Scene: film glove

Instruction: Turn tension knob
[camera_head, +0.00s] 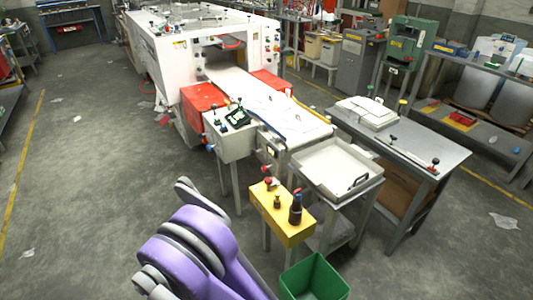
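A yellow box on a stand (283,222) stands in front of the machine. On its top are a red-and-dark knob (268,180), a small dark-and-brass knob (277,202) and a taller dark bottle-shaped piece (296,208). A grey control box (231,144) behind it carries small knobs and a dark panel. I cannot tell which of these is the tension knob. A purple and grey part of my own arm fills the lower middle-left, apart from the yellow box in the picture. No gripper fingertips show clearly.
A long white machine (170,58) with red covers (203,97) extends to the back. A pale tray (337,168) stands right of the yellow box, a green bin (313,279) below it. A grey table (425,152) stands at right. The floor at left is mostly clear.

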